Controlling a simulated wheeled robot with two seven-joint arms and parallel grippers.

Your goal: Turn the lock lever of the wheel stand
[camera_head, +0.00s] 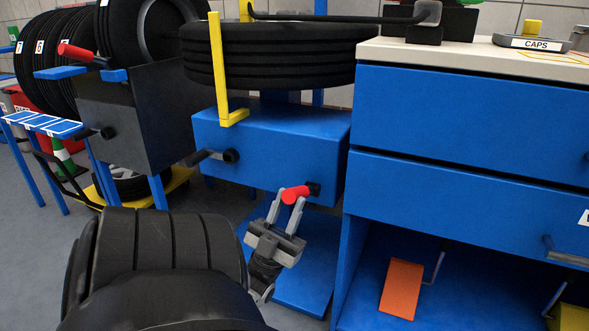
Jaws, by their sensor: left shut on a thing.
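A lever with a red grip (294,194) sticks out from a black pivot at the lower right of the box front. My left gripper (289,198) is shut on the red lever, its two fingers around the grip. A grey and black crank handle (212,157) sits further left on the same box face. My right gripper is not in view.
A blue drawer cabinet (460,120) stands close on the right, with an orange wedge (402,288) in its open lower bay. A dark panel (125,117) with another red-gripped lever (82,53) stands at left. A yellow upright bracket (220,75) rises beside the tyres.

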